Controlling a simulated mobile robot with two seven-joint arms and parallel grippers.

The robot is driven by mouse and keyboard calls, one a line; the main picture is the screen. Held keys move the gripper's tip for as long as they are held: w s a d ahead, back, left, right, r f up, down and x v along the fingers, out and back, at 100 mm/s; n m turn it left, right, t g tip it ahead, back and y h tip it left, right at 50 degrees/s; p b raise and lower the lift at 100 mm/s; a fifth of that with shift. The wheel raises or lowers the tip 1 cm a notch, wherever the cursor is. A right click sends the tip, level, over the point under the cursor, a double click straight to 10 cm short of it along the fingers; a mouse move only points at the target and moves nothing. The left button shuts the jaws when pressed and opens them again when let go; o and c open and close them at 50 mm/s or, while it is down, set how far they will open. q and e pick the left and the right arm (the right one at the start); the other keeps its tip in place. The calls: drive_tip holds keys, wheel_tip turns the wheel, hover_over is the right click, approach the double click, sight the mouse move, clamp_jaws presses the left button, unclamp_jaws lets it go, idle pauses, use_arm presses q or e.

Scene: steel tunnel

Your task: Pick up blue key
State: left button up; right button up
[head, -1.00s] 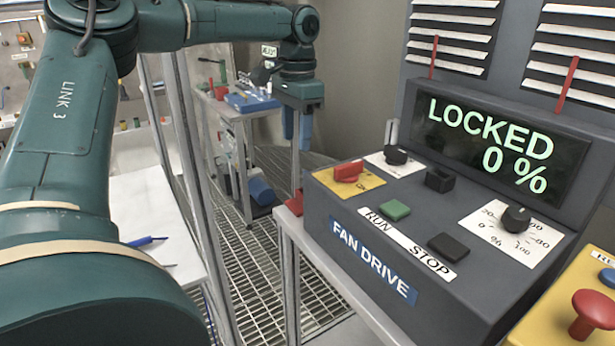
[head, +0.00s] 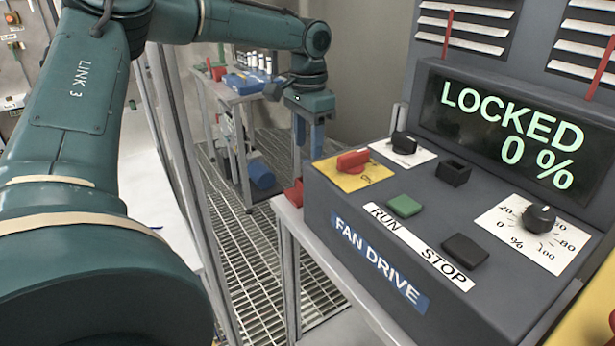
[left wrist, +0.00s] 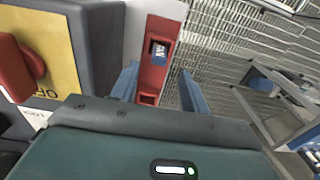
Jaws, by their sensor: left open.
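The blue key (left wrist: 159,50) shows as a small blue block with light lettering, standing in a red holder (left wrist: 155,75) in the left wrist view. In the head view the red holder (head: 294,194) sits at the left end of the fan drive console, and I cannot make out the key there. My left gripper (head: 309,150) is open and empty, pointing down above and behind the holder. In the left wrist view its two blue fingers (left wrist: 160,88) lie on either side of the holder in the picture, with the key between and beyond them. My right gripper is not in view.
The fan drive console (head: 340,215) stands close by, with a red switch (head: 352,161), knobs and a display reading LOCKED 0 %. A workbench (head: 240,92) with blue items stands behind. Grating floor (head: 260,270) lies open to the left of the console.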

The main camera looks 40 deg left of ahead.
use_arm(q)
drive_tip(key=f, duration=0.5)
drive_tip(key=shift+s, duration=0.2)
drive_tip(key=shift+c, duration=0.3)
clamp_jaws()
